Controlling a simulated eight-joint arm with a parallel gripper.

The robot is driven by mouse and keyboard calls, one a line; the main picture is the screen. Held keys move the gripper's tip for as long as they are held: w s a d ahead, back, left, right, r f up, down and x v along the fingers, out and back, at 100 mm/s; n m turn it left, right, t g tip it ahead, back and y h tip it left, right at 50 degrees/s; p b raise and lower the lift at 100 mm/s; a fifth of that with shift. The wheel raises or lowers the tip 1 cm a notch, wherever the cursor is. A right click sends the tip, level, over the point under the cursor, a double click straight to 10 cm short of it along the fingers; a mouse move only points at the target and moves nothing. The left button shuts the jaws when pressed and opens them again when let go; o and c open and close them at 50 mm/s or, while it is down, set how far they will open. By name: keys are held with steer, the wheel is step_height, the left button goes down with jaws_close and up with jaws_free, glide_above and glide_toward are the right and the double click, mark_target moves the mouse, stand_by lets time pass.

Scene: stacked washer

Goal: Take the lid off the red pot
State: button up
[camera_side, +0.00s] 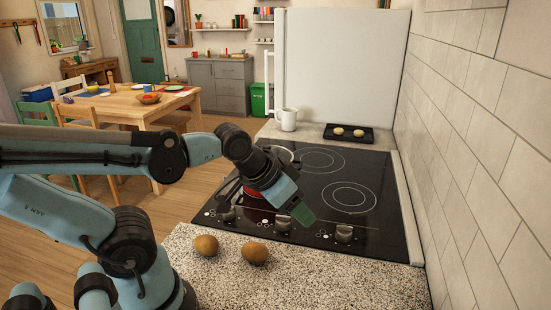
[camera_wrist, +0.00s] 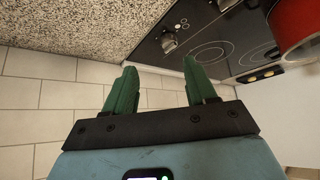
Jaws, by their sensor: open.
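The red pot (camera_side: 252,191) stands on the black cooktop, mostly hidden behind my arm and gripper in the side view. Part of its red wall (camera_wrist: 291,25) shows at the upper right corner of the wrist view. I cannot make out the lid clearly in either view. My gripper (camera_side: 302,213) is over the front part of the cooktop, with its green fingertips to the right of the visible red. In the wrist view my gripper (camera_wrist: 160,80) has its two green fingers wide apart with nothing between them.
The cooktop (camera_side: 368,165) has knobs along its front. Two brown round items (camera_side: 206,245) lie on the speckled counter (camera_side: 330,272) in front. A white mug (camera_side: 288,120) and a black tray (camera_side: 362,138) with two pale round pieces stand behind. A tiled wall (camera_side: 480,130) bounds the right.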

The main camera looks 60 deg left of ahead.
step_height(320, 180, up, 8)
steer(key=g, duration=0.7)
glide_above(267, 146)
steer(key=shift+f, duration=5.6)
jaws_close()
